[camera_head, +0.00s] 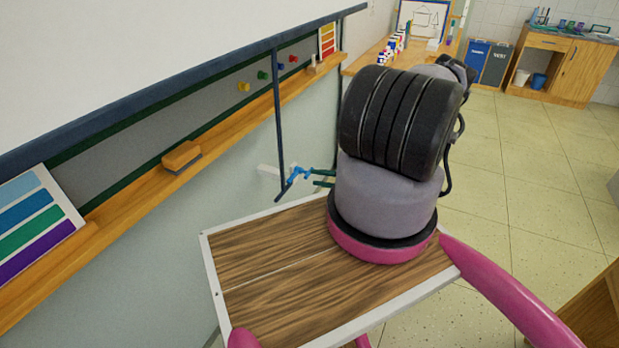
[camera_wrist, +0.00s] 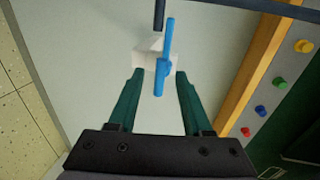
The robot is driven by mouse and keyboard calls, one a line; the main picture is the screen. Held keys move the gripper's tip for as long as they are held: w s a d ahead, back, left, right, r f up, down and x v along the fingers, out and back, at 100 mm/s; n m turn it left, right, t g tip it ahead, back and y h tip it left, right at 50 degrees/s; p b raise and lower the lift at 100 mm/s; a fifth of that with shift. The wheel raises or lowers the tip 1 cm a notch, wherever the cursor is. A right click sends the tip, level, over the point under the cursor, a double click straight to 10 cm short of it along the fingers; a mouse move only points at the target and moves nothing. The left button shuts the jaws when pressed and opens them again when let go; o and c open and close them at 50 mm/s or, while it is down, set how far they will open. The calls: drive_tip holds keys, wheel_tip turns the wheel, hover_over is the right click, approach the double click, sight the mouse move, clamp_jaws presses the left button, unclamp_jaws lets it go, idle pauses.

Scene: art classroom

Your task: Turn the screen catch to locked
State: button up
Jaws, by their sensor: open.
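The screen catch is a blue lever (camera_head: 298,173) on a white block fixed to the pale wall, beside the lower part of a dark hanging rod (camera_head: 278,120). In the wrist view the blue lever (camera_wrist: 165,60) lies nearly along the picture's height, tilted slightly. Its white block (camera_wrist: 150,52) shows behind it. My gripper (camera_wrist: 160,73) is open, with its green fingers on either side of the lever's near end in the picture. I cannot tell whether they touch it. In the head view my arm hides most of my gripper (camera_head: 316,178).
The white screen (camera_head: 150,50) hangs over a grey board. A wooden ledge (camera_head: 120,215) holding an eraser (camera_head: 182,156) runs along the wall above the catch. Coloured magnets (camera_head: 262,75) are on the board. A wooden table (camera_head: 380,58) stands behind my arm.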

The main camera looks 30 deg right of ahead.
drive_tip(key=v, duration=0.5)
drive_tip(key=shift+s+d, duration=0.25)
drive_tip(key=shift+s, duration=0.05)
drive_tip(key=w+a+r+n+g, duration=0.1)
drive_tip(key=a+r+n+g, duration=0.15)
drive_tip(key=r, duration=0.95)
drive_tip(key=w+a+r+n+g+h, duration=0.1)
drive_tip(key=a+r+n+g, duration=0.2)
drive_tip(key=r, duration=0.9)
drive_tip(key=w+a+r+n+g, duration=0.1)
drive_tip(key=a+r+g, duration=0.3)
drive_tip(key=r, duration=0.8)
drive_tip(key=s+a+r+h, duration=0.2)
drive_tip(key=s+a+r, duration=0.2)
drive_tip(key=r, duration=0.4)
drive_tip(key=s+a+r+h, duration=0.3)
drive_tip(key=s+a+r, duration=0.1)
drive_tip(key=r, duration=0.5)
drive_tip(key=s+a+r+t+h, duration=0.1)
drive_tip(key=s+a+r+t, duration=0.2)
drive_tip(key=s+r, duration=0.5)
drive_tip(key=s+t, duration=0.1)
drive_tip(key=s, duration=0.3)
drive_tip(key=shift+a+r+h, duration=0.15)
drive_tip(key=shift+r+h, duration=0.05)
drive_tip(key=shift+h, duration=0.2)
